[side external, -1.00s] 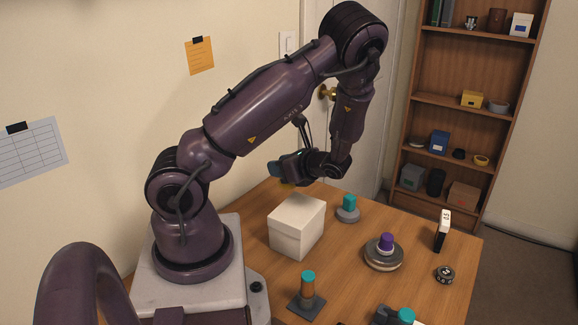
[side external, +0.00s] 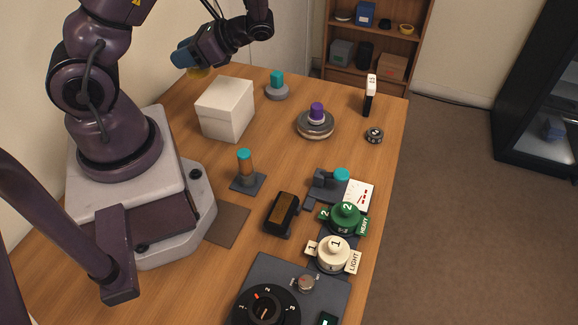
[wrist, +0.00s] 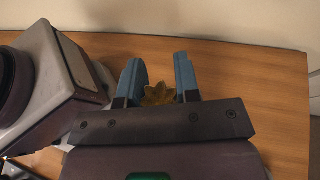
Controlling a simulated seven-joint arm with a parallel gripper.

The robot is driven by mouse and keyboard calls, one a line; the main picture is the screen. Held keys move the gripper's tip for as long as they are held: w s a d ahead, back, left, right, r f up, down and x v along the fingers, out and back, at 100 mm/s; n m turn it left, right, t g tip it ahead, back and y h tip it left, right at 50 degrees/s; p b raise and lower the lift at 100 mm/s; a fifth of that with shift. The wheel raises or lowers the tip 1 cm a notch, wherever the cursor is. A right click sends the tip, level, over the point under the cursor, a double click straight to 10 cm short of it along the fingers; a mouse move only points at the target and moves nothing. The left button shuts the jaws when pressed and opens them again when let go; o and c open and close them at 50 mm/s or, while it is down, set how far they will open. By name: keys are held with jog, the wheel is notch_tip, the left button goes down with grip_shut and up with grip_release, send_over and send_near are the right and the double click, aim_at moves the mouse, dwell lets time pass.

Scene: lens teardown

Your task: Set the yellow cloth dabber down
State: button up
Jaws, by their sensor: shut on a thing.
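The yellow cloth dabber (side external: 200,73) shows as a small yellow patch under my gripper (side external: 185,58) in the side view, above the table's back left part, behind the white box. In the wrist view the dabber (wrist: 159,95) is a crumpled, yellow-brown cloth shape between the two blue fingers of my gripper (wrist: 159,72). My gripper is shut on it. The fingers hide part of the dabber in the side view, and I cannot tell whether it touches the table.
The white box (side external: 226,110) stands close in front of my gripper. A teal-topped grey piece (side external: 277,92) and a purple-knobbed disc (side external: 316,125) stand to the right. In the wrist view the wooden table (wrist: 245,85) is bare around and right of the fingers.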

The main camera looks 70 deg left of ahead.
jog(key=w+d+f+n+t+h, duration=0.1)
jog(key=w+d+n+t+h, duration=0.2)
jog(key=d+n+h, duration=0.65)
jog(key=w+d+n+t+h, duration=0.2)
jog(key=w+d+n+h, duration=0.1)
jog(key=d+n+h, duration=0.7)
jog(key=w+d+r+n+t, duration=0.4)
jog(key=w+d+n+t, duration=0.1)
jog(key=w+d+t, duration=0.15)
jog(key=shift+m, duration=0.35)
jog(key=f, duration=0.9)
jog(key=a+f, duration=0.1)
jog(key=f, duration=0.4)
jog(key=shift+w+f, duration=0.1)
jog(key=shift+w, duration=0.05)
jog(key=shift+f, duration=1.95)
jog(key=o, duration=0.5)
jog(key=shift+f, duration=0.1)
jog(key=shift+o, duration=0.6)
